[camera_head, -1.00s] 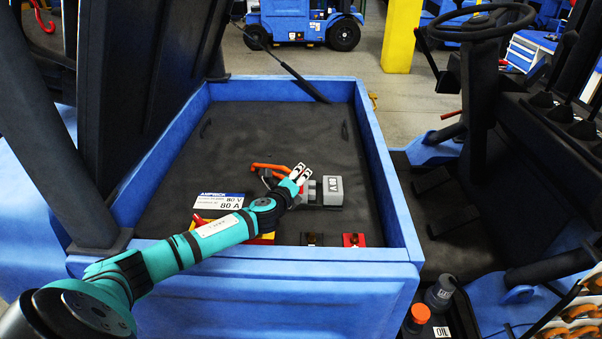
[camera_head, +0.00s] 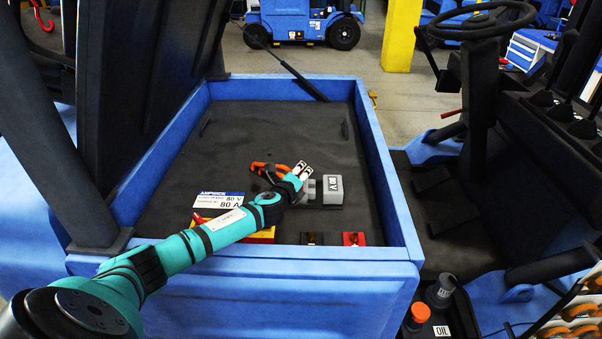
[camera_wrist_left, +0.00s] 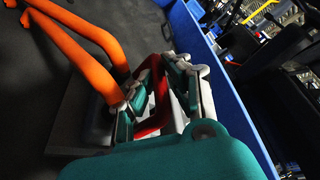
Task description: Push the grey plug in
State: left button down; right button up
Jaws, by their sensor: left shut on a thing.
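The grey socket block marked 80 V (camera_head: 333,186) sits on the dark floor of the blue bay. My left gripper (camera_head: 300,172) is just left of it, its fingers close together. In the left wrist view my left gripper (camera_wrist_left: 163,88) is shut around a red handle (camera_wrist_left: 157,98) of the grey plug. The orange cables (camera_head: 268,169) run to the left from the plug; they also show in the wrist view (camera_wrist_left: 78,35). The plug body is mostly hidden by the gripper, so I cannot tell how far it sits in the socket. My right gripper is not in view.
Blue walls (camera_head: 388,190) enclose the bay. A white 80 V / 80 A label (camera_head: 218,200) lies left of the gripper. A red block (camera_head: 353,239) and a dark block (camera_head: 311,238) stand by the front wall. The bay's far floor is clear.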

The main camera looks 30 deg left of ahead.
pick_arm(q)
jog(key=w+d, duration=0.1)
jog(key=d, duration=0.1)
jog(key=w+d, duration=0.1)
jog(key=d, duration=0.1)
jog(key=shift+w, duration=0.15)
jog(key=c, duration=1.3)
grip_release()
jog(key=shift+w+d, duration=0.1)
jog(key=shift+c, duration=0.2)
